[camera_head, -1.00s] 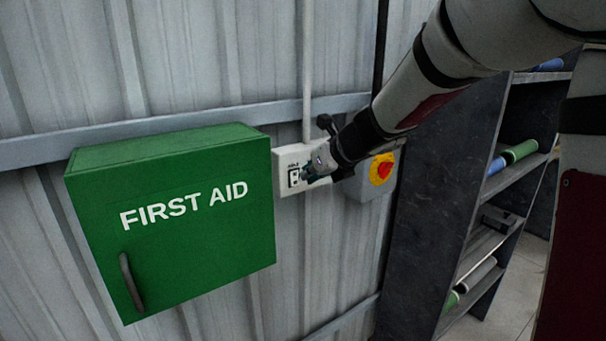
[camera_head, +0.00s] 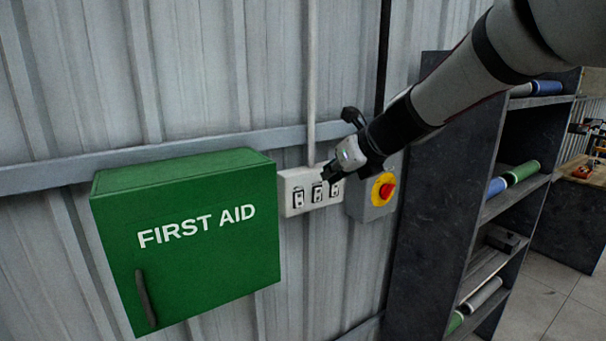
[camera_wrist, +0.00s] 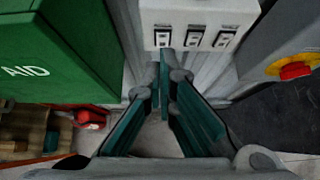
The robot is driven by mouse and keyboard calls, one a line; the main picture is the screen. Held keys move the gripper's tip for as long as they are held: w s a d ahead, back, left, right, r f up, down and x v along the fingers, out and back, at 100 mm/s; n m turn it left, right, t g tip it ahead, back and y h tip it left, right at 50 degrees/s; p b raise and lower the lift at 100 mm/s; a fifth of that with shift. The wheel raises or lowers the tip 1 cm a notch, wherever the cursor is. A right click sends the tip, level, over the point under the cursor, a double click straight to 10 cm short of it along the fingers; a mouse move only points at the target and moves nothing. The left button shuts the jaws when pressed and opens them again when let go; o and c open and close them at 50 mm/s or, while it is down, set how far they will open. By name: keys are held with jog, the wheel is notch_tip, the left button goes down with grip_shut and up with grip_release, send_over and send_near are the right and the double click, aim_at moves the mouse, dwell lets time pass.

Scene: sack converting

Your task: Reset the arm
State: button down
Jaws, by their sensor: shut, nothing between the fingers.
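My gripper (camera_head: 328,176) is shut and empty in front of the white switch panel (camera_head: 290,207) on the corrugated wall. In the head view it overlaps the panel's right part. The panel carries three switches in a row. In the wrist view the gripper (camera_wrist: 165,75) shows its fingers close together at the tips, just below the switch panel (camera_wrist: 200,12). I cannot tell whether the fingertips touch the panel.
A green first aid box (camera_head: 190,265) hangs left of the panel. A grey box with a red and yellow knob (camera_head: 383,190) is right of it. A dark shelf (camera_head: 440,190) with rolls stands further right. A red object (camera_wrist: 90,117) lies low.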

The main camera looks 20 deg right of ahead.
jog(key=s+a+f+n+g+b, duration=0.1)
jog(key=s+a+n, duration=0.2)
jog(key=s+n, duration=0.45)
jog(key=s+a+f+n+g+b, duration=0.1)
jog(key=s+a+f+n+b, duration=0.15)
jog(key=s+n, duration=0.5)
jog(key=s+d+f+n+g+h, duration=0.1)
jog(key=s+f+n, duration=0.2)
jog(key=s+n, duration=0.2)
jog(key=s+d+f+n+g+h+b, duration=0.1)
jog(key=s+n, duration=0.4)
jog(key=n, duration=0.7)
jog(key=shift+s+d+f+h, duration=0.35)
jog(key=shift+f+h, duration=0.25)
jog(key=shift+f, duration=0.3)
